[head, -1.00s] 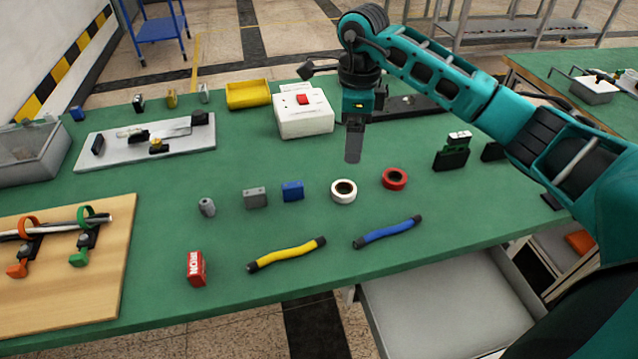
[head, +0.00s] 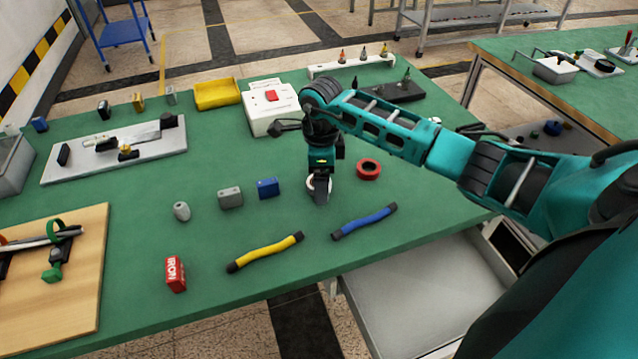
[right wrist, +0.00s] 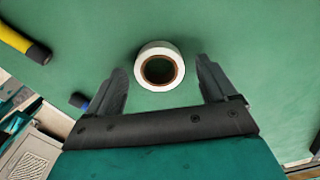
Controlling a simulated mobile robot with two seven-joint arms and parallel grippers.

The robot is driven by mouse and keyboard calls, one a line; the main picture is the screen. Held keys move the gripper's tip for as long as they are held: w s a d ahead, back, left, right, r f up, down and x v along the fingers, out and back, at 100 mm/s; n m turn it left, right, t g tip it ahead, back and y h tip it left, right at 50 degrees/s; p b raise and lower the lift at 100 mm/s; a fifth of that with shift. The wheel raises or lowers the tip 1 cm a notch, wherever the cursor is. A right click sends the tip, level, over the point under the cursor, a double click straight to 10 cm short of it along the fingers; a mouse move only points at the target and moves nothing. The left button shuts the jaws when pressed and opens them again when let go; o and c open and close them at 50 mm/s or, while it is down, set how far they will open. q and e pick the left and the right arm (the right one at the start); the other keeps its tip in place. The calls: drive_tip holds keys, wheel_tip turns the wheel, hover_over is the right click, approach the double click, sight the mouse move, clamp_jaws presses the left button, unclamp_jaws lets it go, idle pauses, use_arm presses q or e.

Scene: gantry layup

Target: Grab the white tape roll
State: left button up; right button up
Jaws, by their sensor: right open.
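The white tape roll (right wrist: 146,54) lies flat on the green table, its dark core facing up in the right wrist view. In the head view only slivers of the roll (head: 309,184) show, as my right gripper (head: 319,194) covers most of it. My right gripper is open in the right wrist view (right wrist: 163,82), with one finger to each side of the roll's near part. I see no clear contact between the fingers and the roll. My left gripper is not in view.
A red tape roll (head: 368,169) lies just right of my right gripper. A blue block (head: 268,188) and a grey block (head: 230,198) stand to its left. A yellow tube (head: 265,252) and a blue tube (head: 364,222) lie in front. A white box (head: 268,110) is behind.

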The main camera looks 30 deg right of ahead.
drive_tip(key=shift+f, duration=0.1)
drive_tip(key=shift+c, duration=0.3)
drive_tip(key=c, duration=1)
drive_tip(key=shift+c, duration=0.3)
